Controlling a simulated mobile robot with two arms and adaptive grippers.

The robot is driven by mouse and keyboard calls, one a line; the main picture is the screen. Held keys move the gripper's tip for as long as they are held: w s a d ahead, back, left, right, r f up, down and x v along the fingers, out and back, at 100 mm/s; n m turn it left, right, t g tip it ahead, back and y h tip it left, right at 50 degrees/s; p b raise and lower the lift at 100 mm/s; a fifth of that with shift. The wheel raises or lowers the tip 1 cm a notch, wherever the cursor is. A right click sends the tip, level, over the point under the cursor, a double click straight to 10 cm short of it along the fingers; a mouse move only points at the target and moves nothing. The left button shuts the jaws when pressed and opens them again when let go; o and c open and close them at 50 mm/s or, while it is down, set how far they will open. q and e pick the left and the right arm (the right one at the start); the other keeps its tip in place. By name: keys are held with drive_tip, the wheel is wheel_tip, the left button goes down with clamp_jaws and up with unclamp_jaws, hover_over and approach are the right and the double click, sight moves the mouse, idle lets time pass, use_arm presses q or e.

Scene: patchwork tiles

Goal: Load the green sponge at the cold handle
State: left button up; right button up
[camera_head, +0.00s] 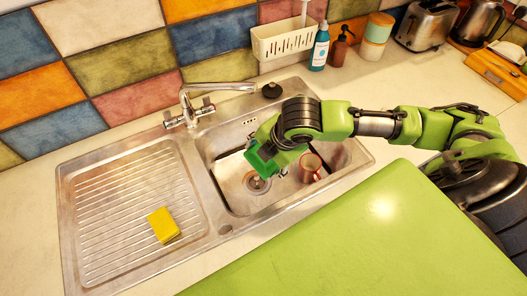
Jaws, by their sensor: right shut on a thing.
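My right gripper (272,156) reaches in from the right over the sink bowl. It is shut on the green sponge (260,162), a darker green block at its tip, partly hidden by the fingers. The mixer tap (188,103) stands behind the sink and has two handles, a left handle (173,121) and a right handle (207,105). I cannot read which one is the cold handle. The sponge is in front of and to the right of both handles, apart from them. My left gripper is not in view.
A yellow sponge (163,225) lies on the ribbed drainboard (110,215). A reddish mug (311,167) stands in the sink bowl (232,190). A black plug (271,90), white caddy (277,47) and bottles (319,48) stand behind. A green surface (370,245) fills the right front.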

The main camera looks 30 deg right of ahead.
drive_tip(key=shift+w+d+f, duration=0.2)
drive_tip(key=shift+w+f, duration=0.05)
drive_tip(key=shift+w, duration=0.2)
drive_tip(key=shift+w+d+f+b, duration=0.15)
drive_tip(key=shift+w+d+b, duration=0.15)
drive_tip(key=shift+w+b, duration=0.25)
drive_tip(key=shift+w+d+f+b, duration=0.1)
drive_tip(key=shift+w+d+b, duration=0.25)
drive_tip(key=shift+w, duration=0.25)
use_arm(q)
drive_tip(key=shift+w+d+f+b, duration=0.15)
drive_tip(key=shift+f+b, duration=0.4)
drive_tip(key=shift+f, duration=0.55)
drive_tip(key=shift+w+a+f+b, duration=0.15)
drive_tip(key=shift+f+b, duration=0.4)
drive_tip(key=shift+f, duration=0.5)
use_arm(e)
drive_tip(key=w+d+f, duration=0.1)
drive_tip(key=w+d, duration=0.3)
drive_tip(key=w, duration=0.4)
drive_tip(key=shift+w+d+f, duration=0.2)
drive_tip(key=shift+w+f, duration=0.15)
drive_tip(key=shift+w, duration=0.05)
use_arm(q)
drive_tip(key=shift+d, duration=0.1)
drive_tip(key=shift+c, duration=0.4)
